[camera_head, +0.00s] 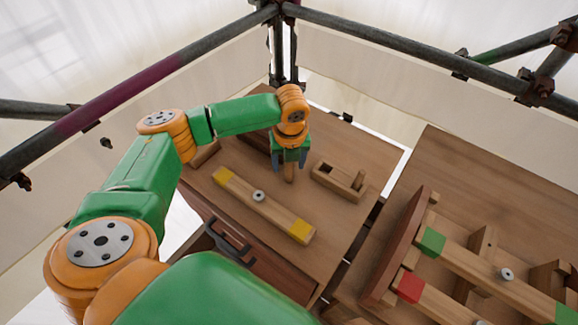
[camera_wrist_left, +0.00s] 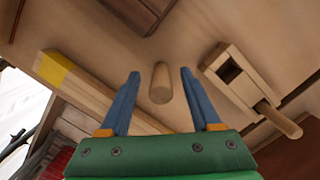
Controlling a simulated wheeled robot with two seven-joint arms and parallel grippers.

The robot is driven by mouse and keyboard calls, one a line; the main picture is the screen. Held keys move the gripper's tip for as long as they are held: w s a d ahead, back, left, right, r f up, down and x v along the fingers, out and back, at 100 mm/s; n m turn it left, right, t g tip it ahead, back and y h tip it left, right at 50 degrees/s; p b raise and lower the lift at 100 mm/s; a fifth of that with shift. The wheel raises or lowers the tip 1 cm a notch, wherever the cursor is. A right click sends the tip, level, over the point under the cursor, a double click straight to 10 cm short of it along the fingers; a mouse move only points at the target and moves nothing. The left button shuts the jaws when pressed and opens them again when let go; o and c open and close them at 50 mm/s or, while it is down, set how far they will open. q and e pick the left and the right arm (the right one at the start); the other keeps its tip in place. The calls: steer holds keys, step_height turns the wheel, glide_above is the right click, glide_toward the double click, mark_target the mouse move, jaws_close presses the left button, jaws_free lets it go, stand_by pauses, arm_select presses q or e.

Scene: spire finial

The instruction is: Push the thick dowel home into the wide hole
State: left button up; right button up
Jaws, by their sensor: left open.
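My left gripper (camera_head: 291,166) points down over the wooden bench top, its blue fingers apart. A round wooden dowel (camera_head: 290,173) stands between the fingers; in the left wrist view the dowel (camera_wrist_left: 160,84) has clear space on both sides, so it is not gripped. Its lower end and any hole under it are hidden. A small wooden block (camera_head: 328,181) lies to the right, and in the left wrist view the block (camera_wrist_left: 217,60) shows a rectangular opening. A second dowel (camera_wrist_left: 283,122) sticks out at its end. I cannot tell by size which dowel is the thick one. My right gripper is not in view.
A beam (camera_head: 268,210) with yellow ends and a metal stud lies in front of the gripper. A second bench (camera_head: 455,180) at right holds beams with green and red ends (camera_head: 409,286). A gap separates the benches. Scaffold pipes (camera_head: 400,43) enclose the back.

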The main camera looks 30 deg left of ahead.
arm_select(q)
jaws_close()
steer(key=shift+r, duration=0.1)
